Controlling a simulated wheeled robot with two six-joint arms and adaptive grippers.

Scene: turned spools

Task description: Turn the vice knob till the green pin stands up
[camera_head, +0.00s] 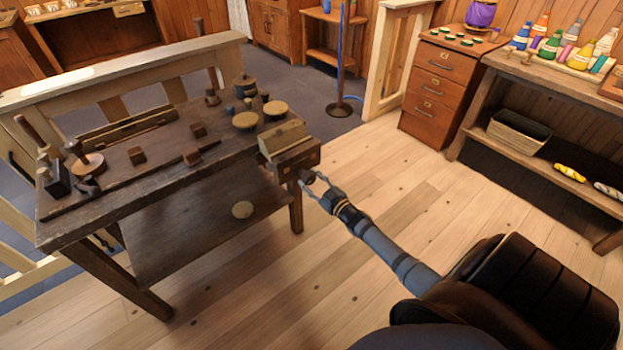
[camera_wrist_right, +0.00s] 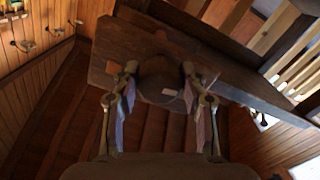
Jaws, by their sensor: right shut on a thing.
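The wooden vice (camera_head: 287,142) is fixed at the right end of the dark workbench. Its round dark knob (camera_head: 308,177) sticks out of the front jaw towards me. My right gripper (camera_head: 314,186) reaches in from the lower right and is shut on the knob. In the right wrist view the knob (camera_wrist_right: 160,74) sits between the two fingers of my right gripper (camera_wrist_right: 159,84), one on each side. A small pale mark (camera_wrist_right: 170,92) shows just below the knob. I cannot make out a green pin in either view. My left gripper is not in view.
The workbench (camera_head: 120,205) carries several small wooden blocks, turned pieces and tools.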

